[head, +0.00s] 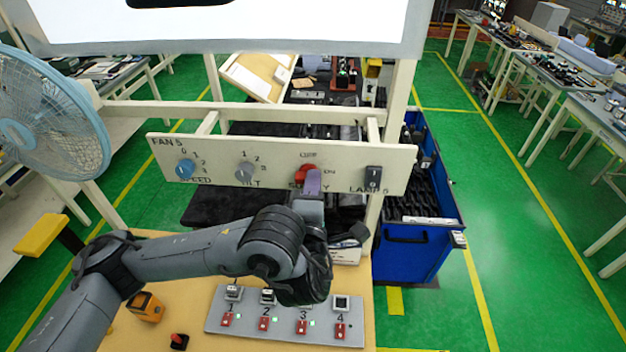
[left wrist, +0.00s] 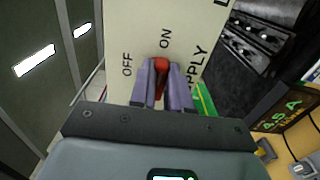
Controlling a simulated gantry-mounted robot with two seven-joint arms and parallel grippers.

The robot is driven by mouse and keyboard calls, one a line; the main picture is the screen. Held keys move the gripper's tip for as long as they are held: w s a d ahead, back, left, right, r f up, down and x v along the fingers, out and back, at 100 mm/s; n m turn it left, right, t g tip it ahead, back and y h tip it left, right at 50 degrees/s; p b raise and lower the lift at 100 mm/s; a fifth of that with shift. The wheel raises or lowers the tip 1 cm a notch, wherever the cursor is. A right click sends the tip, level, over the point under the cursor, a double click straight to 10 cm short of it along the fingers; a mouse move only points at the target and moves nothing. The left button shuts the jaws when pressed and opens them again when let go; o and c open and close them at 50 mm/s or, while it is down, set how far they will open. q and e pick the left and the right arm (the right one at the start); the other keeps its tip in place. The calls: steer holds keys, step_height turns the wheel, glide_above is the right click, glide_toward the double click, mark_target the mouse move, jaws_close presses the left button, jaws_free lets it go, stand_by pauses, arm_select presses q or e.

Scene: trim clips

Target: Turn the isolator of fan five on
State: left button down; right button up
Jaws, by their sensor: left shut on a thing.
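The fan five panel (head: 220,155) is a cream board with a blue speed knob (head: 185,169), a grey tilt knob (head: 244,171), the red supply isolator (head: 305,173) and a black lamp switch (head: 373,180). My left gripper (head: 312,183) is at the isolator and partly covers it. In the left wrist view its purple fingers (left wrist: 163,85) are shut on the red isolator handle (left wrist: 161,66), one finger on each side. The OFF mark is left of the handle and the ON mark is just above it. My right gripper is not in view.
A blue fan (head: 45,120) stands at the left. Below the panel, a grey strip (head: 260,318) with several numbered switches lies on the wooden table (head: 190,260), near an orange box (head: 146,306) and a red-topped button (head: 179,340). A blue cabinet (head: 410,250) stands right.

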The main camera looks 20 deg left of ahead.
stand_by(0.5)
arm_select(q)
steer(key=c, duration=1.1)
jaws_free()
steer(key=shift+s, duration=0.1)
steer(key=shift+b+v, duration=1.35)
steer(key=shift+v, duration=4)
